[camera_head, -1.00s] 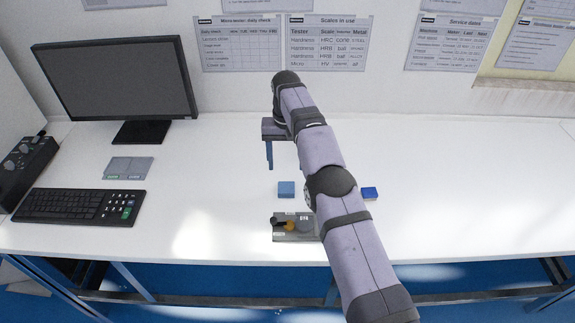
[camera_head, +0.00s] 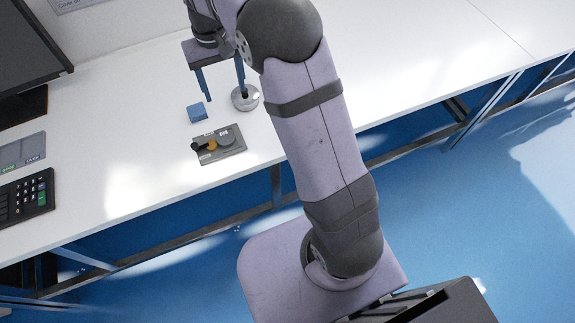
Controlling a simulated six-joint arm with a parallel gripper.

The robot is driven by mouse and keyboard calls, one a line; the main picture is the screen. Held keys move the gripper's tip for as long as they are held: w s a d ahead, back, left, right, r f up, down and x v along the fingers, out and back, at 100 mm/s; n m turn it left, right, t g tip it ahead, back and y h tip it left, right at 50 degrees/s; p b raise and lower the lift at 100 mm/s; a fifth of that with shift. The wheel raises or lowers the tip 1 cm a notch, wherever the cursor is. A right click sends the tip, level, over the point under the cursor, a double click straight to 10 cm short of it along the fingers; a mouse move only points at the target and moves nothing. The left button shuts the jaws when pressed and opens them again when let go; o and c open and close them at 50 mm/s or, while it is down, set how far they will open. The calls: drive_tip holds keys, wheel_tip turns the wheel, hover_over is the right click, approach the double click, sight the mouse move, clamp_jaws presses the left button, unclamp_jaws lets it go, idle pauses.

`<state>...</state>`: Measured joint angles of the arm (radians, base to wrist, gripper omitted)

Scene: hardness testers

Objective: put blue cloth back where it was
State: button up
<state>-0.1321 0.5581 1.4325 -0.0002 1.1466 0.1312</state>
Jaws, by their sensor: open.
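The left finger ends close behind the light-blue square in the picture. The right finger ends by a round metal disc (camera_head: 245,98); I cannot tell whether they touch.
A grey tray (camera_head: 235,153) with small round pieces lies near the table's front edge. The table's right part looks clear.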

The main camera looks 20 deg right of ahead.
drive_tip(key=s+d+f, duration=0.2)
drive_tip(key=s+d, duration=0.1)
drive_tip(key=s, duration=0.9)
drive_tip(key=s+d+f, duration=0.2)
drive_tip(key=s+d, duration=0.1)
drive_tip(key=s, duration=1)
drive_tip(key=shift+s+d+f, duration=0.15)
drive_tip(key=shift+s+f, duration=0.1)
drive_tip(key=shift+f, duration=0.15)
